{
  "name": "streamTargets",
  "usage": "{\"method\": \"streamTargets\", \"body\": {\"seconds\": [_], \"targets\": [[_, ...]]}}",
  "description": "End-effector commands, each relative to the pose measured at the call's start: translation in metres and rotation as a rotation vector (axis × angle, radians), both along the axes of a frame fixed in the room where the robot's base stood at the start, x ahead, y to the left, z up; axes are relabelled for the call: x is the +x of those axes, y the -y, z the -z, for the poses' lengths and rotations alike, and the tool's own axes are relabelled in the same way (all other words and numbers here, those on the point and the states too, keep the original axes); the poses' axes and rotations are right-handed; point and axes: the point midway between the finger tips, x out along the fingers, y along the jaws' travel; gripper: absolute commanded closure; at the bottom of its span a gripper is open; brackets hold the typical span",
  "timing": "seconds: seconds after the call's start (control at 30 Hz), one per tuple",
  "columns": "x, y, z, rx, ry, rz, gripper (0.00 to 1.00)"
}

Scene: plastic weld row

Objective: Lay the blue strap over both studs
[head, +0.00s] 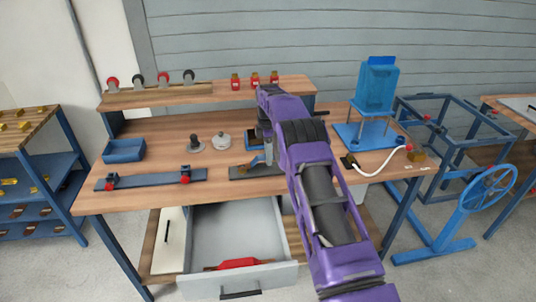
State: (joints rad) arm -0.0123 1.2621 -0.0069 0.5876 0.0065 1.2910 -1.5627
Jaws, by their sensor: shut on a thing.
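My gripper (268,153) points down at the middle of the workbench, just above a dark flat plate (241,173). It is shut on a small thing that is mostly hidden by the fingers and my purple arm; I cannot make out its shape. A long dark blue-grey strip (150,180) lies on the bench at the left, with two upright red-and-dark fittings (112,180) on it, one near each end. I cannot clearly tell the blue strap or the studs apart here.
A blue bin (124,151), a dark knobbed piece (195,143) and a pale round lidded piece (222,140) stand left of my gripper. A blue press-like stand (376,90) stands at the right. Below, a drawer (235,222) is open with a red item (238,263) inside.

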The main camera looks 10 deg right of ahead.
Motion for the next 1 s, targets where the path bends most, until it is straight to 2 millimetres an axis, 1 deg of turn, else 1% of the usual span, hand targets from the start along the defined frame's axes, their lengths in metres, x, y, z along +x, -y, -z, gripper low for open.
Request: {"method": "streamTargets", "body": {"seconds": [0.2,1.0], "targets": [[0.0000,0.0003,0.0060,0.000,0.001,0.000,1.00],[-0.0002,0.0000,0.0076,0.000,0.000,0.000,1.00]]}}
